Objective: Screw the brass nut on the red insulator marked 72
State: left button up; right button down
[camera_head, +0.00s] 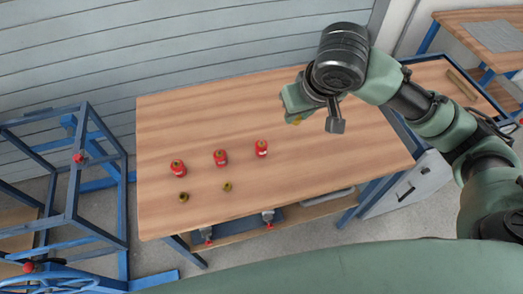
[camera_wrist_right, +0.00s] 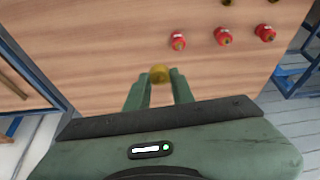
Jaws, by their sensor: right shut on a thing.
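Three red insulators stand in a row on the wooden table: a left one (camera_head: 178,168), a middle one (camera_head: 220,157) and a right one (camera_head: 261,148). Their markings are too small to read, so I cannot tell which is 72. My right gripper (camera_wrist_right: 160,82) is shut on a brass nut (camera_wrist_right: 159,74), held between its fingertips. In the head view this gripper is to the right of the insulators, apart from them, partly hidden by its own wrist. Two more brass nuts, one (camera_head: 183,197) and another (camera_head: 227,187), lie in front of the insulators. My left gripper is out of view.
The wooden table (camera_head: 330,165) is clear on its right side. A blue frame rack (camera_head: 75,190) stands to the left of it. A grey slatted wall (camera_head: 180,45) is behind. Clamps with red parts (camera_head: 267,217) are at the front edge. Another bench (camera_head: 490,35) is at the back right.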

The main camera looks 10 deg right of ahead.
aim_at(260, 145)
jog(key=l+u, duration=0.35)
jog(key=l, duration=0.45)
jog(key=k+l+u, duration=0.1)
jog(key=l+u, duration=0.2)
jog(key=l, duration=0.45)
